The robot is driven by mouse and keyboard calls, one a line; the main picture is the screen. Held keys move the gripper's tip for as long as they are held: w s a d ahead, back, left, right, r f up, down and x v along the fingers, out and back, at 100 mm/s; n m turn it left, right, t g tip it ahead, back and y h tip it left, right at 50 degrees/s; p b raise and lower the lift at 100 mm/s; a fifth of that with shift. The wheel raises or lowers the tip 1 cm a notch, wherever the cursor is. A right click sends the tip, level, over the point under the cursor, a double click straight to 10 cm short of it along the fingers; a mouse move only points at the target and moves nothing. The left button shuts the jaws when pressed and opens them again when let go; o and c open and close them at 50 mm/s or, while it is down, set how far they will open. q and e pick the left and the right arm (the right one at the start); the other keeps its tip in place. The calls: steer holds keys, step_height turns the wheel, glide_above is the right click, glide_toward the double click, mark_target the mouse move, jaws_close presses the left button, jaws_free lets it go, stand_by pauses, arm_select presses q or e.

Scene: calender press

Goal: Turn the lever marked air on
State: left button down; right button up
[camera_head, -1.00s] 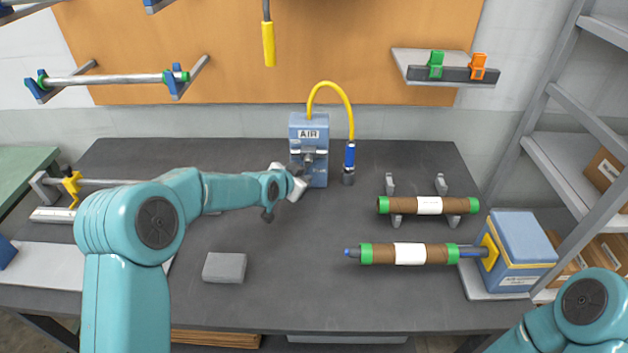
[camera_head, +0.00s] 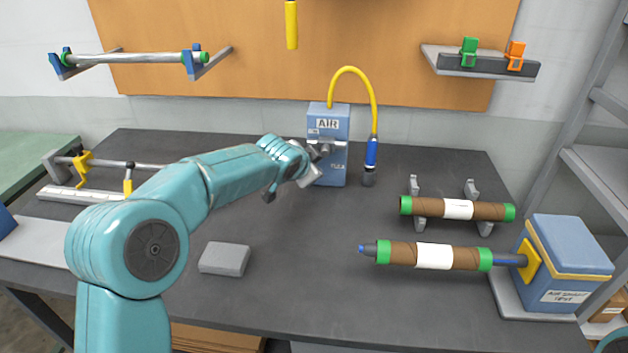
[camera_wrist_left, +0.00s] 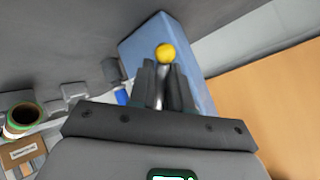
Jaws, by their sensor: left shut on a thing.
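The blue box marked AIR (camera_head: 328,122) stands at the back of the table, with a yellow hose rising from its top. Its grey lever (camera_head: 324,146) is on the front face, partly covered by my left gripper. My left gripper (camera_head: 316,154) reaches the box from the left. In the left wrist view its fingers (camera_wrist_left: 163,88) are shut on the metal lever, which shows between them. My right gripper is out of view.
The yellow hose (camera_head: 372,92) ends in a blue nozzle (camera_head: 370,155) right of the box. Brown rolls with green ends (camera_head: 458,209) lie at the right, one on a blue machine's shaft (camera_head: 510,260). A grey block (camera_head: 225,258) lies at the front left. The table's middle is clear.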

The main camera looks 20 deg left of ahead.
arm_select(q)
steer(key=shift+a+r+m+y+b, duration=0.2)
steer(key=shift+r+m+y+b, duration=0.2)
steer(key=shift+y+b, duration=0.25)
steer(key=shift+a+r+m+y, duration=0.25)
steer(key=shift+r+m+y, duration=0.2)
steer(key=shift+m+y, duration=0.1)
steer(key=shift+s+a+r+m+g+y, duration=0.1)
steer(key=shift+a+r+m+g+y, duration=0.15)
steer(key=shift+y, duration=0.2)
steer(key=shift+a+r+m+g+y, duration=0.1)
steer(key=shift+r+m+g+y, duration=0.05)
steer(key=shift+r+m+y, duration=0.25)
steer(key=shift+a+r+m+y+p, duration=0.15)
steer(key=shift+r+m+y, duration=0.35)
steer(key=shift+y, duration=0.4)
steer(key=shift+a+r+m+y+p, duration=0.15)
steer(key=shift+r+m+y, duration=0.35)
steer(key=shift+y, duration=0.35)
steer(key=shift+s, duration=0.1)
steer(key=c, duration=1.1)
jaws_free()
steer(key=shift+d, duration=0.1)
steer(key=shift+c, duration=0.2)
steer(key=shift+f, duration=0.1)
